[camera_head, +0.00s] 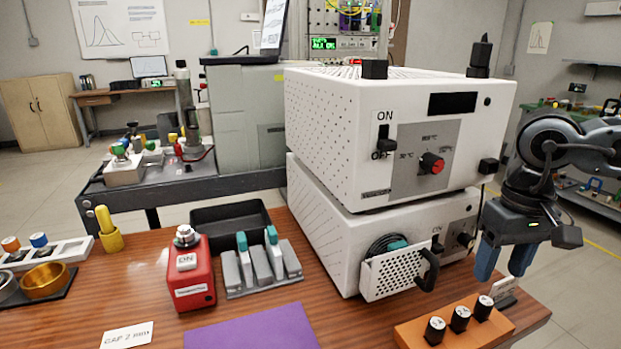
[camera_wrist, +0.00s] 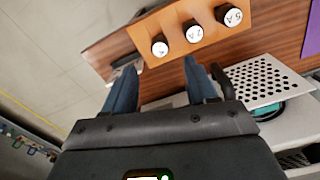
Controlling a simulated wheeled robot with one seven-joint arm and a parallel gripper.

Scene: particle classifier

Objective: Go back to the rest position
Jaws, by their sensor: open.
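My gripper (camera_head: 505,262) hangs at the right in the head view, fingers pointing down, beside the right side of the white machine and above the table's right edge. Its two blue fingers are apart with nothing between them. In the wrist view my gripper (camera_wrist: 158,85) also shows both blue fingers spread and empty. An orange block with several black, white-topped knobs (camera_head: 455,322) lies at the front right of the table. The same orange block shows at the top of the wrist view (camera_wrist: 215,42).
Two stacked white machines (camera_head: 305,115) stand just left of my gripper. A perforated drawer (camera_head: 385,277) with a black handle sticks out of the lower one. A red device (camera_head: 192,278), a grey rack (camera_head: 235,284) and a purple mat (camera_head: 255,327) lie further left. Floor is open on the right.

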